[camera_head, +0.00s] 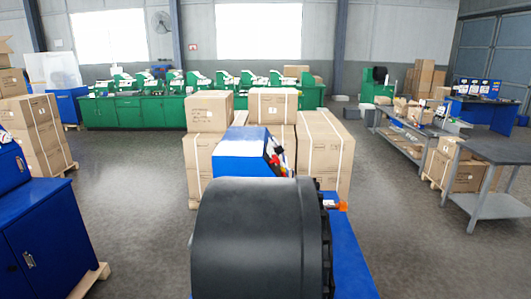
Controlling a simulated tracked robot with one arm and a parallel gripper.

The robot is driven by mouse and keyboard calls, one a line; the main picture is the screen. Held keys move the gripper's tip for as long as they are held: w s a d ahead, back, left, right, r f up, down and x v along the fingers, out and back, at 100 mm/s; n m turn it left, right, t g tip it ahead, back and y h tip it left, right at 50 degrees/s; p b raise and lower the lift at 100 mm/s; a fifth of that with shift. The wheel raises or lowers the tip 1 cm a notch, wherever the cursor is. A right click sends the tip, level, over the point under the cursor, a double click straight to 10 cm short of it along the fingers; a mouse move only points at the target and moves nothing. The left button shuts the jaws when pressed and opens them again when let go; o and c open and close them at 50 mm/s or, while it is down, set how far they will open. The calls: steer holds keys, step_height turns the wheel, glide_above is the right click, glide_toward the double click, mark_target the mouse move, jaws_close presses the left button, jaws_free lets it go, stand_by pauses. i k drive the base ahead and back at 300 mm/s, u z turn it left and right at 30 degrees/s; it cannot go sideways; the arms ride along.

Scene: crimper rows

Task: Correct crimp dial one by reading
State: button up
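A crimper stands directly ahead, filling the lower middle of the view. It has a large black drum-shaped head (258,240) on a blue base (352,262). Behind the head rises a blue control box (243,152). Its right side holds a pale panel (274,158) with small red and dark parts, seen at a steep angle. I cannot make out a dial or any reading on it. My gripper does not show in this view.
Strapped cartons (325,150) are stacked close behind the crimper. A blue cabinet (45,235) stands at left, and grey tables (490,152) stand at right. Green benches (140,112) with machines line the back. Grey floor (140,215) is open on both sides of the crimper.

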mark_target(280, 149)
steer(key=i, duration=0.85)
steer(key=z, duration=0.05)
